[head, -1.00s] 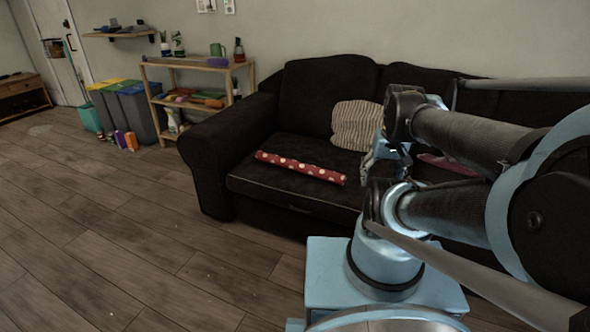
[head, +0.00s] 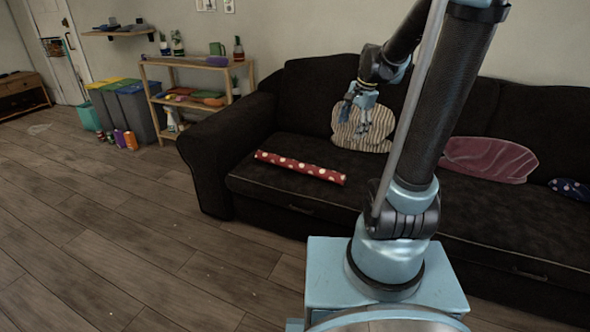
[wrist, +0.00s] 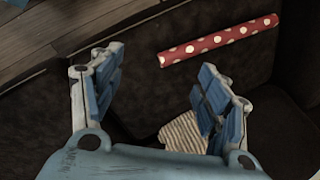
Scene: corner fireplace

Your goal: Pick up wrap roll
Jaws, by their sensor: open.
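The wrap roll (head: 300,167) is a red tube with white dots. It lies on the seat of the dark sofa, towards its left end. The wrist view shows the wrap roll (wrist: 218,41) at the upper right, beyond my fingertips. My gripper (head: 361,112) hangs above the seat in front of the striped cushion, to the right of the roll and higher than it. In the wrist view my gripper (wrist: 158,88) has its two blue-padded fingers wide apart with nothing between them. The roll is fully visible and not touched.
The dark sofa (head: 225,143) has a thick left armrest. A wooden shelf (head: 152,92) and bins (head: 137,112) stand at left. The floor at front left is clear.

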